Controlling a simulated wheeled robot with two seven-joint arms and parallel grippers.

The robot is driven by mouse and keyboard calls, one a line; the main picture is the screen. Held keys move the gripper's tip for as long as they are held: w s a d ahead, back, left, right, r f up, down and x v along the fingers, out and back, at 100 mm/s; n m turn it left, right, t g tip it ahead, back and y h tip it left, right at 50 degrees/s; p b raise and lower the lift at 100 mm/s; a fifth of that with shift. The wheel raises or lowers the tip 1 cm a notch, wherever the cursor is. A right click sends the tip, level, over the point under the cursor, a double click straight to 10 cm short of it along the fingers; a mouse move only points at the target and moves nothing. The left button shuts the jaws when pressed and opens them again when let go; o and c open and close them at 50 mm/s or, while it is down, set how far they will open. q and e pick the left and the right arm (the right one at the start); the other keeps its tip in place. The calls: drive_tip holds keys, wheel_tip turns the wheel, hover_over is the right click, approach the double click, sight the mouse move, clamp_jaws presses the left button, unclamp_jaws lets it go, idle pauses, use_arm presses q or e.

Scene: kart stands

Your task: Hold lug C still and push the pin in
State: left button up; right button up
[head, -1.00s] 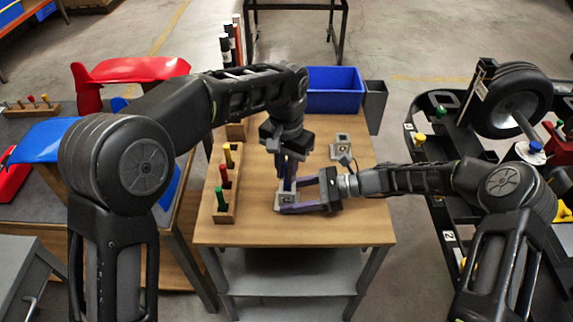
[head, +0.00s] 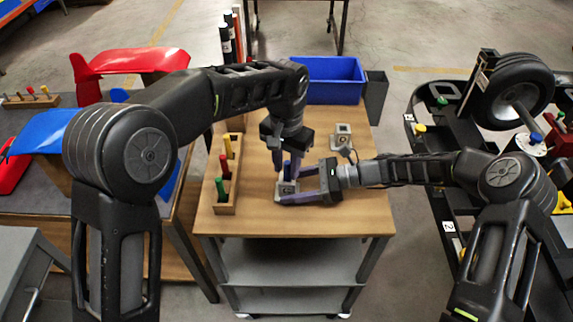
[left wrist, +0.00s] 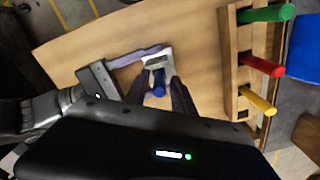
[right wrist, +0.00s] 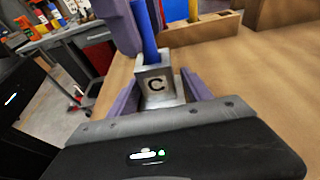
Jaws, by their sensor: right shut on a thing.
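Lug C (right wrist: 159,84) is a grey metal block marked "C", upright on the wooden bench; it also shows in the head view (head: 287,188). My right gripper (head: 284,190) is shut on it from the right side, one finger on each side. A blue pin (right wrist: 147,35) stands upright in the top of the lug; its lower end is hidden inside. My left gripper (left wrist: 159,84) points down from above, its fingers on either side of the blue pin (left wrist: 157,80), with gaps showing between fingers and pin. How deep the pin sits is hard to tell.
A wooden rack (head: 227,190) with green, red and yellow pins stands left of the lug. Another grey lug (head: 342,138) stands behind my right gripper. A blue bin (head: 327,80) and a dark grey bin (head: 375,91) are at the back. The bench front is clear.

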use_arm(q)
drive_tip(key=shift+o, duration=1)
drive_tip(key=shift+r, duration=0.1)
wheel_tip(320, 180, up, 7)
drive_tip(key=shift+r, duration=0.2)
use_arm(e)
drive_tip(key=o, duration=1.3)
drive_tip(key=shift+o, duration=0.2)
drive_tip(key=v, duration=1.2)
